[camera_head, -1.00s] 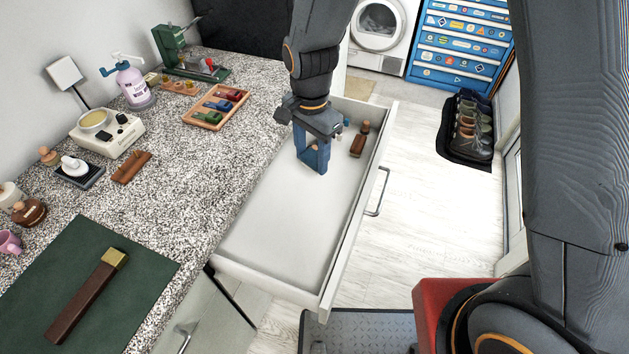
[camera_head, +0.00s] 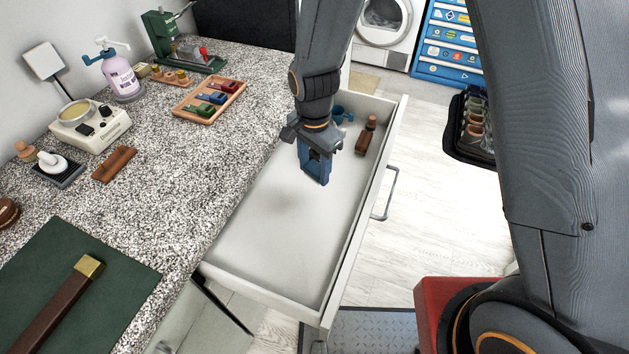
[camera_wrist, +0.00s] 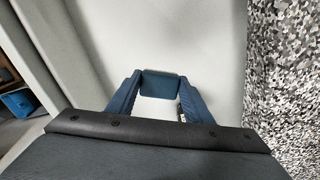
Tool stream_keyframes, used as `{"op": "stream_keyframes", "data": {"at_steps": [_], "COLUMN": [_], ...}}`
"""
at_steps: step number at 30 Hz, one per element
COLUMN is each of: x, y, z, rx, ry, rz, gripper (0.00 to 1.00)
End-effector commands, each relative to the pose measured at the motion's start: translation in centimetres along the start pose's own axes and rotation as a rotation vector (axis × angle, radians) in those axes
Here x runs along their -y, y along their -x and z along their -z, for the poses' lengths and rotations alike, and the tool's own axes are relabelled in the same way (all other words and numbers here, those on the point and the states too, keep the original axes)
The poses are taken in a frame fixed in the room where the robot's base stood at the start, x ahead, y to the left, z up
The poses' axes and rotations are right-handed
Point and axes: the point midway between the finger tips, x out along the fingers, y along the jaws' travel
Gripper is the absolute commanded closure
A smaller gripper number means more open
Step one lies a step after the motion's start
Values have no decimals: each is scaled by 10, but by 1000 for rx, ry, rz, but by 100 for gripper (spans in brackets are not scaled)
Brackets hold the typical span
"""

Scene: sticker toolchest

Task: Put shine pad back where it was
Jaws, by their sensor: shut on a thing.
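My gripper (camera_head: 316,177) hangs inside the open white drawer (camera_head: 333,300), over its back half. In the wrist view, its two blue fingers close on a flat dark blue-green piece (camera_wrist: 162,84), which looks like the shine pad. The pad sits across the fingertips, with the pale drawer floor beyond it. In the head view the fingers largely hide it. I cannot tell its exact height above the drawer floor.
A brown wooden-handled brush (camera_head: 367,135) and a blue cup (camera_head: 341,114) stand at the drawer's back end. The drawer's front half is empty. The speckled counter (camera_head: 180,190) runs along its left, holding a wooden tray (camera_head: 209,101) and a green mat (camera_head: 125,295).

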Motion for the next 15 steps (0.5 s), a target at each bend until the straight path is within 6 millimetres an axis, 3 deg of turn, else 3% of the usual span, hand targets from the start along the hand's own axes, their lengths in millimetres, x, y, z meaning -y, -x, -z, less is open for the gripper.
{"op": "stream_keyframes", "data": {"at_steps": [15], "x": [-1], "y": [-50], "z": [0], "rx": [0], "ry": [0], "rz": [-1], "gripper": [75]}}
